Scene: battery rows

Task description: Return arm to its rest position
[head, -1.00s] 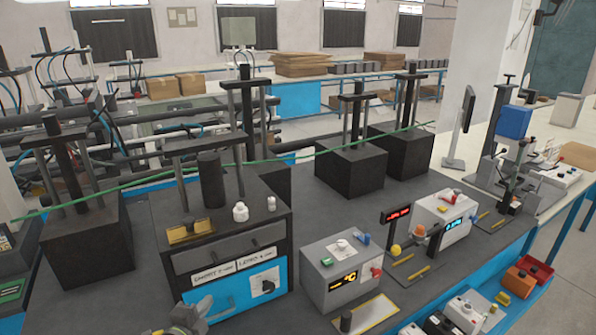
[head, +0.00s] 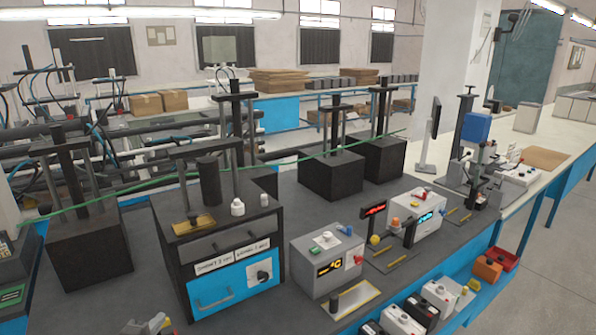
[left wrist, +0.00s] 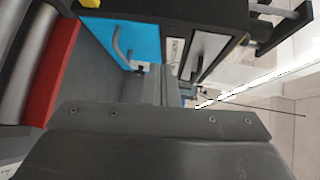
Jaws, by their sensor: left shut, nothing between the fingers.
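My left gripper (head: 160,325) shows only at the bottom edge of the head view, left of centre, in front of the black press box (head: 222,260) with its blue panel. It is shut and empty, apart from the box front. Most of my left arm is below the picture. My right gripper is not in view.
A grey box with an orange display (head: 327,262) and a white box (head: 415,213) stand to the right on the dark table. Batteries (head: 402,318) and red and orange bins (head: 488,268) line the front edge. Open floor (head: 545,255) lies at the right.

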